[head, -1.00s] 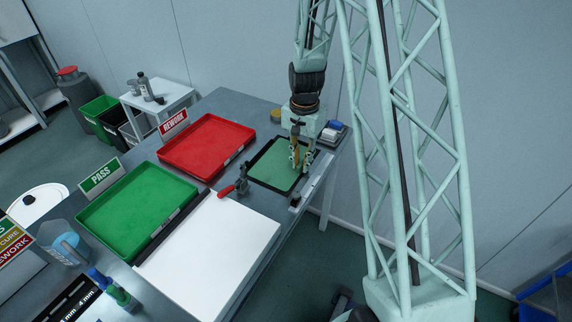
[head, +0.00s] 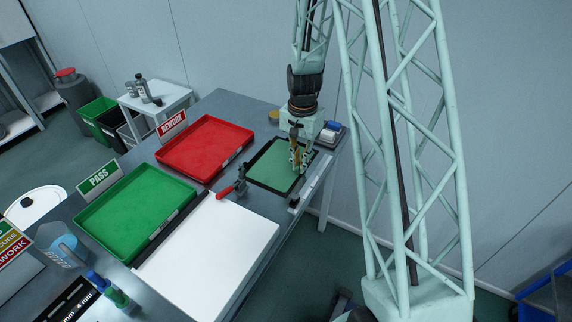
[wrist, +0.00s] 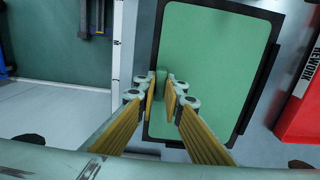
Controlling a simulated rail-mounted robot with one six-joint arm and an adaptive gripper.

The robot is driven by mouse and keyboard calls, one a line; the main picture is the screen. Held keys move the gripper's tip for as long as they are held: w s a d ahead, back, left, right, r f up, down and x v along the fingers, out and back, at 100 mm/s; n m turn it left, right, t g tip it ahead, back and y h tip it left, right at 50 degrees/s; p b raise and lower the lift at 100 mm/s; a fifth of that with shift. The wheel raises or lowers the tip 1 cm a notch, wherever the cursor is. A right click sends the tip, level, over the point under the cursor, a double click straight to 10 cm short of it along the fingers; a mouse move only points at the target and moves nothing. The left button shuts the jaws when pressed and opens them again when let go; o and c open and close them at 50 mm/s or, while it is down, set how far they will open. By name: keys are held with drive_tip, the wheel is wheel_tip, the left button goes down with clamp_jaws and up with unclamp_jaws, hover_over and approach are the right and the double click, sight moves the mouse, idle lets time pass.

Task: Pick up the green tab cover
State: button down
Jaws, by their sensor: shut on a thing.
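The green cover (head: 268,165) is a flat green sheet with a dark border, on the grey bench beyond the white board. In the wrist view the green cover (wrist: 215,70) fills the middle inside a black frame. A small upright green tab (wrist: 162,78) stands near its left edge. My gripper (head: 297,166) is low over the right part of the cover. In the wrist view my gripper (wrist: 162,90) has its fingertips on both sides of the tab, shut on it. The head view does not show whether the cover is clear of its frame.
A red toggle clamp (head: 228,190) stands at the frame's near-left corner. A metal straight bar (head: 312,184) runs along the right. The red REWORK tray (head: 203,148), green PASS tray (head: 135,212) and white board (head: 215,250) fill the bench at left and front.

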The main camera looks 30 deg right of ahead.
drive_tip(key=shift+r, duration=0.1)
wheel_tip(320, 180, up, 18)
drive_tip(key=p, duration=0.3)
idle(0.7)
idle(0.6)
